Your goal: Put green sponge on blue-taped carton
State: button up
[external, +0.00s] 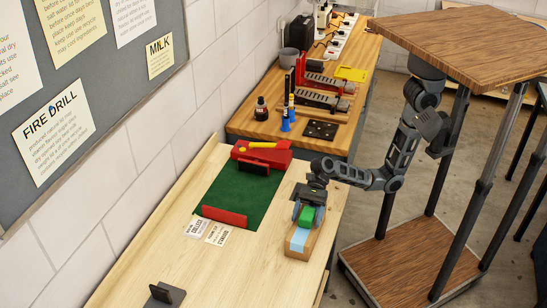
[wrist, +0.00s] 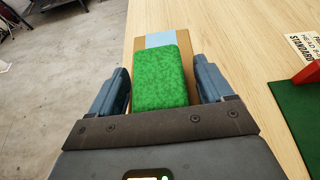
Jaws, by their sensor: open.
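The green sponge (external: 306,217) lies on top of the carton (external: 298,252), toward the carton's far end. The carton is brown with a light-blue tape band (external: 299,238) across its top. In the wrist view the sponge (wrist: 160,80) sits between my fingers, with the tape band (wrist: 160,39) just beyond it. My gripper (external: 308,211) is open, its fingers on either side of the sponge. In the wrist view a gap shows between each finger (wrist: 163,86) and the sponge. The sponge's near end is hidden behind my gripper's body.
The carton stands on a light wooden bench (external: 150,265) near its right edge. A green mat (external: 245,190) with red blocks lies to the left, beside paper labels (external: 208,230). A black bracket (external: 165,293) stands at the front. A darker bench (external: 340,120) behind holds bottles and tools.

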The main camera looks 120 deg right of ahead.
jog(key=shift+s+d+r, duration=0.15)
jog(key=shift+r, duration=0.05)
jog(key=v, duration=1.1)
jog(key=shift+s+d+r, duration=0.2)
jog(key=shift+a, duration=0.1)
jog(key=shift+a+f, duration=0.2)
jog(key=shift+f, duration=0.05)
jog(key=a+n+t, duration=0.1)
jog(key=a+f+n+t+h+b, duration=0.1)
jog(key=a+n+t+h, duration=0.1)
jog(key=shift+a+f, duration=0.15)
jog(key=shift+f, duration=0.25)
jog(key=s+d+f+n+h, duration=0.1)
jog(key=s+n+h, duration=0.1)
jog(key=s+n, duration=0.5)
jog(key=s+d+f+n+t+h, duration=0.1)
jog(key=s+f+n+h, duration=0.1)
jog(key=s+n, duration=0.6)
jog(key=s+d+f+n+t+h, duration=0.1)
jog(key=s+n, duration=0.7)
jog(key=s, duration=0.9)
jog(key=d+f+h+p, duration=0.1)
jog(key=h, duration=0.1)
jog(key=shift+h, duration=0.3)
